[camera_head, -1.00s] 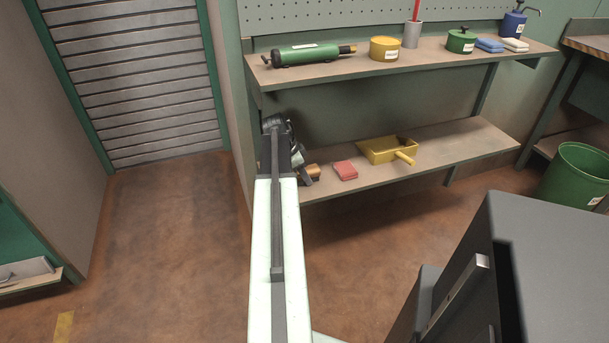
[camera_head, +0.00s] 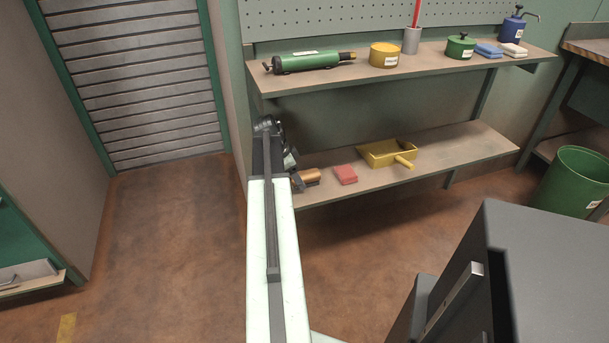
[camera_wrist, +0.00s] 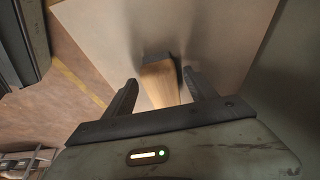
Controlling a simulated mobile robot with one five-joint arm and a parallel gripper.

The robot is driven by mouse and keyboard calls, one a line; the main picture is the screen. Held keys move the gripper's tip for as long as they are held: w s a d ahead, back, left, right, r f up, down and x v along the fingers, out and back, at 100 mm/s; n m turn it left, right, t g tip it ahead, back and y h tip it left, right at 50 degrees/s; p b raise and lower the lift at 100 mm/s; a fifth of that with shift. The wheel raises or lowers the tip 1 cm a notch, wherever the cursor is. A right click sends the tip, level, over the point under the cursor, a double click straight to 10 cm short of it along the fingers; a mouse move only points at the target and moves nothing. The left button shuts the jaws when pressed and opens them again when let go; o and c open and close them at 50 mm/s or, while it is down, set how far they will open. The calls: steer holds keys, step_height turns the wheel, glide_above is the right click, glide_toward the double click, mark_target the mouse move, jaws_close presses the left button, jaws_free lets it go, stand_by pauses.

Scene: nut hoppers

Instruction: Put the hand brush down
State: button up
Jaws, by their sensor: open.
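The hand brush (camera_head: 307,177) lies at the left end of the lower shelf, its brown wood showing just right of my arm's end in the head view. In the wrist view its pale wooden handle (camera_wrist: 160,84) points between the two fingers, with a dark part at its far end. My gripper (camera_wrist: 160,78) is open, its fingers apart on either side of the handle, with a gap visible on each side. In the head view my gripper (camera_head: 290,160) is partly hidden by my own arm, beside the brush.
A red block (camera_head: 345,174) and a yellow dustpan (camera_head: 388,153) sit to the right on the lower shelf (camera_head: 450,150). The upper shelf (camera_head: 340,78) overhangs, carrying a green cylinder (camera_head: 308,61) and a yellow tin (camera_head: 384,55). A green bin (camera_head: 568,182) stands at the right.

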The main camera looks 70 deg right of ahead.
steer(key=w+a, duration=0.4)
steer(key=w, duration=0.1)
steer(key=w+a, duration=0.2)
steer(key=shift+w, duration=0.2)
steer(key=shift+w+a, duration=0.15)
steer(key=shift+w, duration=0.05)
steer(key=w+a+f+n+t, duration=0.1)
steer(key=w+a+n, duration=0.5)
steer(key=w+a, duration=0.45)
steer(key=w+a+n+t, duration=0.1)
steer(key=w+a+n, duration=0.55)
steer(key=a, duration=0.65)
steer(key=w+a+n+y, duration=0.1)
steer(key=a+n, duration=0.7)
steer(key=a, duration=0.9)
steer(key=w+a+n+t+y, duration=0.1)
steer(key=w+a+n, duration=0.2)
steer(key=a, duration=1.5)
steer(key=f+n, duration=0.1)
steer(key=n, duration=0.3)
steer(key=shift+a+n+y, duration=0.2)
steer(key=shift+n+y, duration=0.15)
steer(key=shift+y, duration=0.05)
